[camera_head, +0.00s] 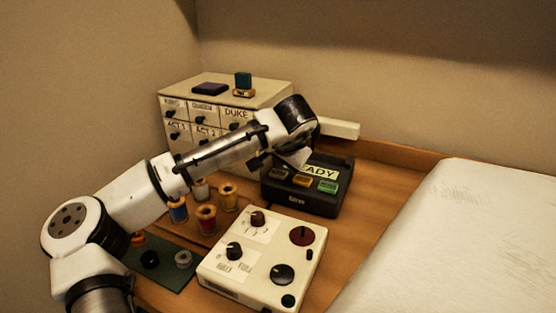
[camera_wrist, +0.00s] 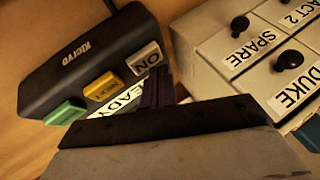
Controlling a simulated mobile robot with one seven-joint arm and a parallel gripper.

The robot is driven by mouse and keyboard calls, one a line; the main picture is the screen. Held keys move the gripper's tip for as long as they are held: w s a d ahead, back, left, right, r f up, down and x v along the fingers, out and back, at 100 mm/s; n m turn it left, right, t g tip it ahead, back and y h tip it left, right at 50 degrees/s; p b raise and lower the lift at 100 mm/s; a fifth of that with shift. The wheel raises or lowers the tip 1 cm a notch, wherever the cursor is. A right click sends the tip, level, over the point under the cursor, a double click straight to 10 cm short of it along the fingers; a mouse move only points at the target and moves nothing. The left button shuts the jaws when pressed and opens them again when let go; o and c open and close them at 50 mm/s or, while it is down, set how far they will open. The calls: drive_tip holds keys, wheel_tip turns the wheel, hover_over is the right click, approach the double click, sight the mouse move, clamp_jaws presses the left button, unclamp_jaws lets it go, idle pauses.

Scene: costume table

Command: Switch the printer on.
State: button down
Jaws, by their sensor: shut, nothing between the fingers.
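The printer (camera_head: 300,198) is a black box on the table, with a white panel reading READY (camera_head: 322,171), partly hidden by my gripper. Along its front are a pale button, a yellow button (camera_head: 302,180) and a green button (camera_head: 327,187). In the wrist view the printer (camera_wrist: 85,52) appears turned round, and the pale button (camera_wrist: 146,58) reads ON. My gripper (camera_wrist: 158,86) is shut and empty. Its dark fingertips are close beside the ON button; I cannot tell whether they touch it.
A labelled drawer cabinet (camera_head: 244,104) stands behind my arm, close to the gripper in the wrist view (camera_wrist: 210,48). A cream control box (camera_head: 268,264) with knobs is in front of the printer. Thread spools (camera_head: 206,218) stand to the left. A white padded surface (camera_head: 460,245) lies right.

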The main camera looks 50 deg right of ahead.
sight(279, 174)
drive_tip(key=shift+r, duration=0.45)
wheel_tip(279, 174, up, 6)
drive_tip(key=p, duration=0.5)
